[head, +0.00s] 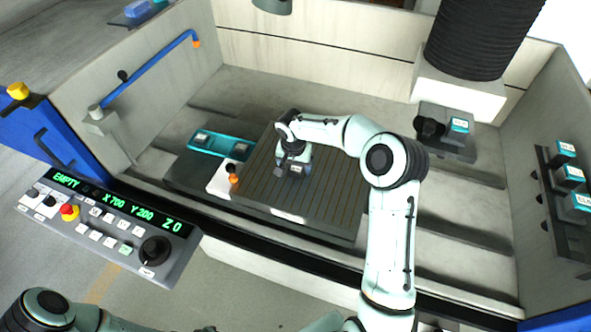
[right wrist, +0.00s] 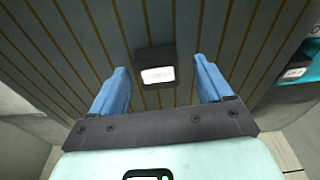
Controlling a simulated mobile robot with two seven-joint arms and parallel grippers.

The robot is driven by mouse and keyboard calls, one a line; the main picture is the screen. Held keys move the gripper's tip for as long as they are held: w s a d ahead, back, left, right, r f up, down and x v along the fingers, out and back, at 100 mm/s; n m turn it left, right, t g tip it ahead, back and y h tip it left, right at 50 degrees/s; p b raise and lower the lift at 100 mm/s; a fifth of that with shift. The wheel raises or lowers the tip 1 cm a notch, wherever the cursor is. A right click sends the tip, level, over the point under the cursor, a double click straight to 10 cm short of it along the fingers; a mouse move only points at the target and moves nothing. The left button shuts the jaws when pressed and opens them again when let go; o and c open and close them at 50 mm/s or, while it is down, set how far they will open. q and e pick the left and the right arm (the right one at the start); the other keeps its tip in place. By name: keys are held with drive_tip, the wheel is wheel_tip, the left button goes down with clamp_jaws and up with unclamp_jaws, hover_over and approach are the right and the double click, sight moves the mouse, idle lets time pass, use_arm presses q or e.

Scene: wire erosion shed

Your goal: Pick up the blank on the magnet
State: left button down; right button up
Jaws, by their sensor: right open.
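The blank (right wrist: 155,56) is a small dark block with a white label on its near face. It sits on the magnet (right wrist: 60,50), a dark plate with thin brown stripes, which lies in the middle of the machine tank in the head view (head: 335,212). My right gripper (right wrist: 160,66) is open, with blue fingers on either side of the blank and visible gaps on both sides. In the head view my right gripper (head: 291,170) is over the magnet and partly covers the blank (head: 290,189). I cannot tell whether the fingertips reach its height. My left gripper is out of view.
A teal tray (head: 240,156) with labelled dark blocks lies left of the magnet. A white block with an orange knob (head: 234,179) is at the magnet's left corner. A black column (head: 480,40) hangs at the right. The control panel (head: 110,225) reads EMPTY.

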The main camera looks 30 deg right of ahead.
drive_tip(key=shift+s, duration=0.2)
drive_tip(key=shift+c, duration=0.6)
drive_tip(key=shift+w, duration=0.1)
drive_tip(key=c, duration=1.3)
drive_tip(key=shift+r, duration=0.1)
